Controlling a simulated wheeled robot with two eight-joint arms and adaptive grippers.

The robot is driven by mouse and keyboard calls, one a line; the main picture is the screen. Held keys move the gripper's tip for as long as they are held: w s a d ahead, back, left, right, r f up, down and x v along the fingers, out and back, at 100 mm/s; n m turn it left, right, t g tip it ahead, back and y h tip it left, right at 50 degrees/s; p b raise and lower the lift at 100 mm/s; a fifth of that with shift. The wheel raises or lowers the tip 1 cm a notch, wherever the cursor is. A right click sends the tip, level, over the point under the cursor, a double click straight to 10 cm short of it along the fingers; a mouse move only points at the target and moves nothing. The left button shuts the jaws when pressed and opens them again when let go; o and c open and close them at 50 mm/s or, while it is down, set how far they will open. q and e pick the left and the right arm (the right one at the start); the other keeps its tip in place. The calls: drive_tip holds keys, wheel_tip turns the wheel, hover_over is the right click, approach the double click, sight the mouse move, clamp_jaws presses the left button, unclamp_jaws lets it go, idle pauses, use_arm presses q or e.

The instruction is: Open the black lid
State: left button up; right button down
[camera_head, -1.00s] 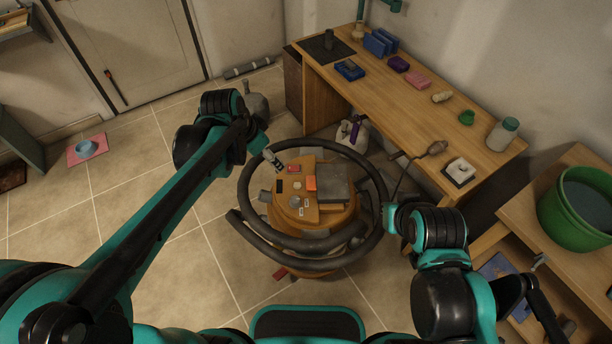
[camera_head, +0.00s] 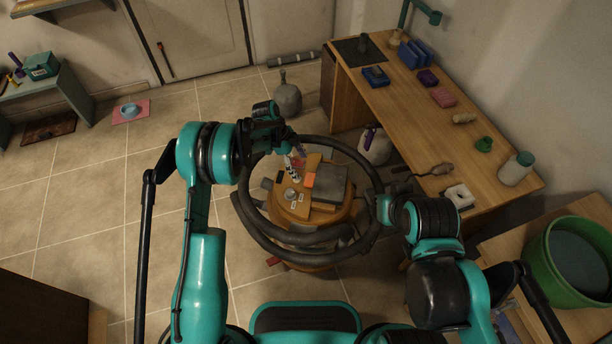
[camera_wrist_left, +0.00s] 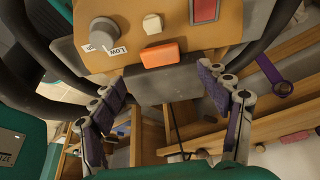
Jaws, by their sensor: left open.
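A dark grey-black lid (camera_head: 331,184) sits on the right part of the orange-yellow machine top. In the left wrist view, the lid (camera_wrist_left: 162,87) shows below the orange switch. My left gripper (camera_head: 298,155) is over the far left side of the machine in the head view. Its two purple-padded fingers (camera_wrist_left: 164,98) are apart, with nothing gripped; the lid appears between and beyond them, and contact is not visible. My right arm's end (camera_head: 386,207) is by the hose on the right; its fingers cannot be made out.
A thick black hose (camera_head: 247,216) rings the machine (camera_head: 300,212). A wooden workbench (camera_head: 415,120) with several small objects stands right, and a green bucket (camera_head: 572,264) at far right. The tiled floor (camera_head: 105,200) at left is mostly clear.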

sight(309, 179)
use_arm(q)
drive_tip(key=b+x, duration=0.2)
drive_tip(key=x, duration=0.5)
drive_tip(key=shift+r, duration=0.1)
drive_tip(key=c, duration=1.7)
